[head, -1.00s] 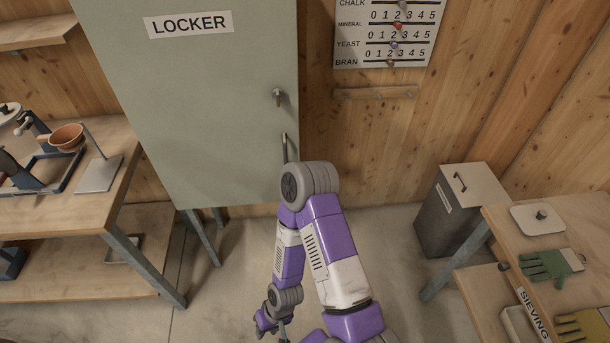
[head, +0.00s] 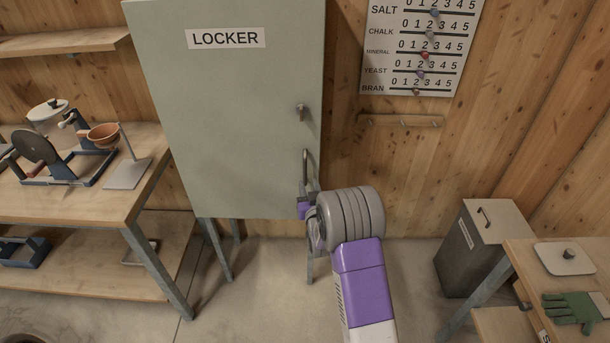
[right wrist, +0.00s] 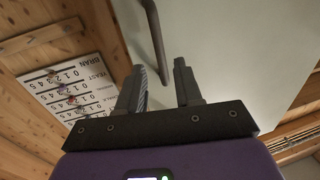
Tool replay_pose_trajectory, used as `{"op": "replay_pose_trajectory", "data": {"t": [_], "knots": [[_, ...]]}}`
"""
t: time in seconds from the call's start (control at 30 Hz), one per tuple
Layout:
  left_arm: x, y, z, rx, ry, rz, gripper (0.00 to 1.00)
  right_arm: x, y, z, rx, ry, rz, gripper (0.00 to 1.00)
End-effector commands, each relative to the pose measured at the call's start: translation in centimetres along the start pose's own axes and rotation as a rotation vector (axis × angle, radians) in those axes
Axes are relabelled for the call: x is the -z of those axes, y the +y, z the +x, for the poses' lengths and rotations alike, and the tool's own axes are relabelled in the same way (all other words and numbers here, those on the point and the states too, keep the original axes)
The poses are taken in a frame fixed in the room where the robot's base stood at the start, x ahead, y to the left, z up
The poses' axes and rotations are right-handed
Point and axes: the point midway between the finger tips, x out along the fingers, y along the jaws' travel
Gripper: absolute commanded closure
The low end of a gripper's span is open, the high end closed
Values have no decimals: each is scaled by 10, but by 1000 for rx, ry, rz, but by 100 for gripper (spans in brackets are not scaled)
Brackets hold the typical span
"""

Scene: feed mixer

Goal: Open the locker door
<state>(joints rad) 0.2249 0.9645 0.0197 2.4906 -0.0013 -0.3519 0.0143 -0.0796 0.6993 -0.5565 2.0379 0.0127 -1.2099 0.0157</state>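The handle also shows in the right wrist view (right wrist: 154,38). My right gripper (right wrist: 160,78) is open, with two dark fingers apart. The handle's lower end appears between the fingertips in that picture; I cannot tell whether they touch it. In the head view the right gripper (head: 309,188) is just below the handle, partly hidden by my arm. My left gripper is not in view.
A workbench (head: 105,185) with a scale and pot stands at left. A grey bin (head: 478,245) and a table (head: 535,265) with a green glove are at right. The floor below the locker is mostly clear.

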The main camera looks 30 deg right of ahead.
Motion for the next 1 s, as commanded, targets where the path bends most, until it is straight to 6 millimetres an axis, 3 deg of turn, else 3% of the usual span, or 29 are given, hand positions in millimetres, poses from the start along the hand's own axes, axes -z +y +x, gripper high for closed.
{"op": "replay_pose_trajectory", "data": {"t": [0.5,0.93,1.0], "knots": [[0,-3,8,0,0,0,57,-1,0,63,0,1,0,65],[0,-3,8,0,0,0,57,0,0,72,0,-1,2,65],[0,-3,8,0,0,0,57,0,0,72,0,-1,2,73]]}}
